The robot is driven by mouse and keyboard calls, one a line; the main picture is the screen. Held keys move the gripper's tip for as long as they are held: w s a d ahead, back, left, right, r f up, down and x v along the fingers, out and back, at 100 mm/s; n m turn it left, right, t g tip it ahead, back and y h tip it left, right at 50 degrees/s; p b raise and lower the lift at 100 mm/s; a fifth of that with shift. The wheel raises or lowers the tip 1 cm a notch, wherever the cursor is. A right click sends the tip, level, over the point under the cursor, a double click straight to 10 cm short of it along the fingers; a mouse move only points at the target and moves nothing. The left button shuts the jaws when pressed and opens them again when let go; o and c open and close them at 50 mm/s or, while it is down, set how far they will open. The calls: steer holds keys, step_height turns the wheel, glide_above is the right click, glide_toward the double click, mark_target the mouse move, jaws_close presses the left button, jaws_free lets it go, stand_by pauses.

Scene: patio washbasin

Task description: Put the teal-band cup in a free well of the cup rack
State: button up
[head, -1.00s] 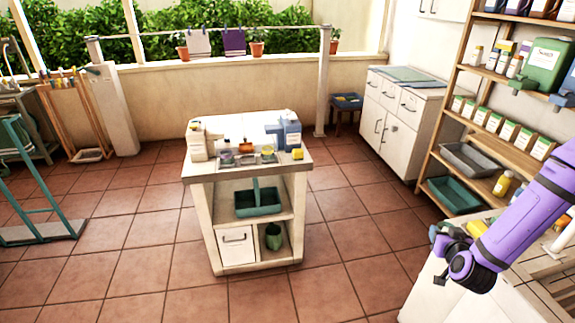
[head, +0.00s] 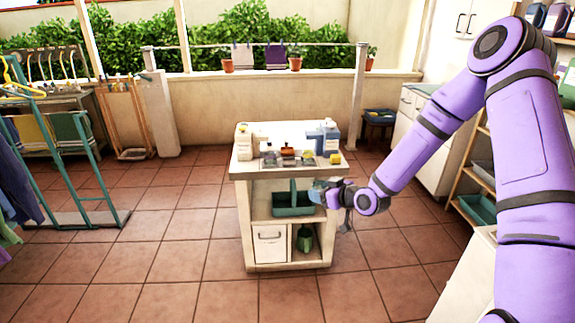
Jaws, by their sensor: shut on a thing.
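My gripper (head: 325,191) is in front of the right side of the white cart (head: 243,172), below its top. It is shut on a small blue-grey, cup-like thing (head: 317,188). The thing is partly hidden by the gripper, and I cannot make out a teal band on it. A low grey rack (head: 288,162) lies on the front part of the cart's top, up and left of my gripper. Small cup-like things stand in or at it. Its wells are too small to tell free from filled.
On the cart stand a cream bottle (head: 243,141), a blue container (head: 330,138) and a yellow thing (head: 336,158). A teal caddy (head: 291,205) and a green jug (head: 304,238) sit on its shelves. A teal clothes rack (head: 80,165) stands left. The tiled floor between is clear.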

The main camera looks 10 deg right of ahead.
steer(key=shift+a, duration=0.1)
stand_by(0.4)
steer(key=shift+s+d+f, duration=0.1)
steer(key=shift+d+f, duration=0.1)
steer(key=s+d+f+m+t+h, duration=0.2)
steer(key=s+d+f+m+h, duration=0.4)
steer(key=f+h, duration=0.1)
steer(key=shift+d+f+m+h, duration=0.3)
